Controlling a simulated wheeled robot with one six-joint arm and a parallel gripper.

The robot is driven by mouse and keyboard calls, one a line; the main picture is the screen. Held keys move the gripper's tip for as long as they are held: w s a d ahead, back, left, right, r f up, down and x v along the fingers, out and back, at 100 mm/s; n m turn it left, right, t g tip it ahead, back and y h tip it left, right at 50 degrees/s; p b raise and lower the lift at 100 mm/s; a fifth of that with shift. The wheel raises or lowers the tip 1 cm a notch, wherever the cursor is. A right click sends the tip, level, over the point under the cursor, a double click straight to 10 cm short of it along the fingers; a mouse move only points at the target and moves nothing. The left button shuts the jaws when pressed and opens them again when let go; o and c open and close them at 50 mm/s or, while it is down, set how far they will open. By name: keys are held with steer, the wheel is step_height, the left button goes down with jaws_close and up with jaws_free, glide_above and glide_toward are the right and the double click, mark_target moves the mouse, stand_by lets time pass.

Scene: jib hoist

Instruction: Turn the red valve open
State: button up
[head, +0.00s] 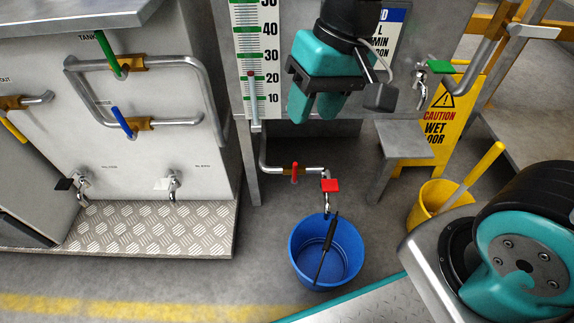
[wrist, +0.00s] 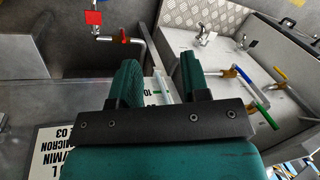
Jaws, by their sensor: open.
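A red lever valve (head: 294,172) sits on the thin metal pipe below the gauge panel, its short lever looking crosswise to the pipe. At the pipe's right end is a tap with a flat red handle (head: 330,186), above the blue bucket. In the wrist view the red lever (wrist: 125,39) and the red tap handle (wrist: 93,17) show at the upper left. My gripper (head: 313,112) is open and empty, above and apart from both, in front of the gauge panel. Its two teal fingers also show in the wrist view (wrist: 160,68).
A blue bucket (head: 326,262) with a dark stick stands under the tap. A grey stool (head: 402,140), a yellow bucket (head: 440,198) and a wet-floor sign (head: 459,120) stand right. Green (head: 107,52) and blue (head: 121,121) levers are on the left tank.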

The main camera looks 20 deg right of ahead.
steer(key=w+d+f+m+h, duration=0.1)
steer(key=w+f+m, duration=0.4)
steer(key=w+f, duration=0.3)
steer(key=m+h, duration=0.2)
steer(key=m, duration=0.5)
glide_above(295, 169)
step_height(295, 169, down, 9)
steer(key=f+b, duration=0.3)
steer(key=f, duration=0.3)
steer(key=f+b, duration=0.2)
steer(key=f, duration=0.4)
steer(key=f+b, duration=0.3)
steer(key=f, duration=0.3)
steer(key=shift+w+d+b, duration=0.15)
steer(key=shift+w+b, duration=0.15)
steer(key=shift+w, duration=0.05)
steer(key=shift+c, duration=0.3)
jaws_close()
